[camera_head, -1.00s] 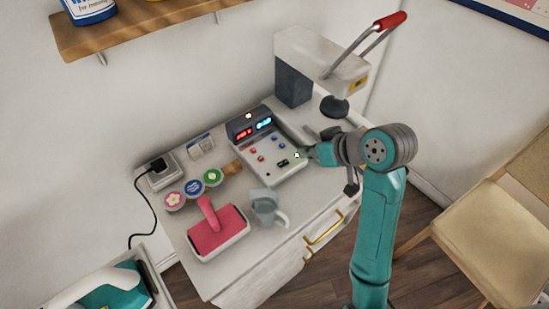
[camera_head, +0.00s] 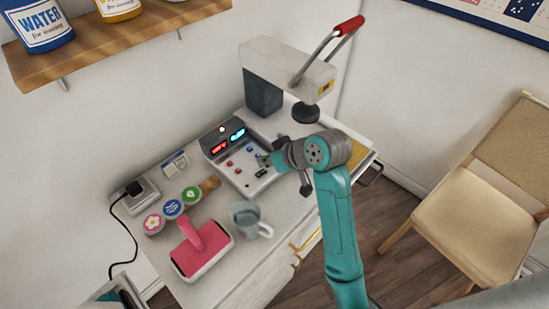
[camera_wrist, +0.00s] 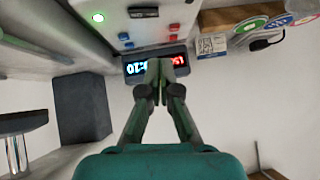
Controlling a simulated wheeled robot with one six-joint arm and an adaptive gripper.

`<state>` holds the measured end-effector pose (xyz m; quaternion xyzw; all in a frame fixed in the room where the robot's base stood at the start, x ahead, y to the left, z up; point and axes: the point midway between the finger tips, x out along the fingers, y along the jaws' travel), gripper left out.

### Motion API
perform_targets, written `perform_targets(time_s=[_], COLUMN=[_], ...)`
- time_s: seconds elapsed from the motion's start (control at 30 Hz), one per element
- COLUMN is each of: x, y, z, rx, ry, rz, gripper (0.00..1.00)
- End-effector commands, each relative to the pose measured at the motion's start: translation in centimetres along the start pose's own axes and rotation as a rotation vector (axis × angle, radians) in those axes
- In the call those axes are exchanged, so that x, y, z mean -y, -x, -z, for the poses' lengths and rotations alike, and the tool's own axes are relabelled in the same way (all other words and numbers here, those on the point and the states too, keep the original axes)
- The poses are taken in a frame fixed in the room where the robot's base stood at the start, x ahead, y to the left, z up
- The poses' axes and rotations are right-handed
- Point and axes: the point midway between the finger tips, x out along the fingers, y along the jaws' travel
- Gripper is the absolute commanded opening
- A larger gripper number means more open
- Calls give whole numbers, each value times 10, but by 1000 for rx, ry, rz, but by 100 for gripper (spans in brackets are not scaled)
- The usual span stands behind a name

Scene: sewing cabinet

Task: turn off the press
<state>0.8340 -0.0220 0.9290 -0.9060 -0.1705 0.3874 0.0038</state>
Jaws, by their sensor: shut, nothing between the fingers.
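The press (camera_head: 285,68) stands at the back of the cabinet top, with a red-ended lever handle (camera_head: 348,25) raised. In front of it is a grey control box (camera_head: 238,172) with lit red and cyan displays, also lit in the wrist view (camera_wrist: 152,64). It bears red and blue buttons and a black switch (camera_head: 261,174), which also shows in the wrist view (camera_wrist: 143,12). A round lit greenish-white button (camera_wrist: 97,17) shows at the box's edge. My gripper (camera_head: 264,160) is shut and empty over the box's right part; I cannot tell whether it touches.
A pink-handled press tool (camera_head: 200,248), a grey jug (camera_head: 246,218) and several round coloured discs (camera_head: 173,209) stand on the cabinet top. A socket box (camera_head: 136,195) with a black plug is at the left. A shelf (camera_head: 120,35) is above; a chair (camera_head: 475,205) stands right.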

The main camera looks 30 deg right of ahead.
Motion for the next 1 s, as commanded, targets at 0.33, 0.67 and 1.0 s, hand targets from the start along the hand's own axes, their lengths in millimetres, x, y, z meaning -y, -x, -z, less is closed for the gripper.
perform_targets(time_s=[0.33, 0.67, 1.0], x=[0, 0, 3], y=[-46, -54, -57], z=[-21, -29, -32], rx=[2, 0, 0], ry=[-1, 0, 33], rz=[1, 0, -30], gripper=[0, 0, 0])
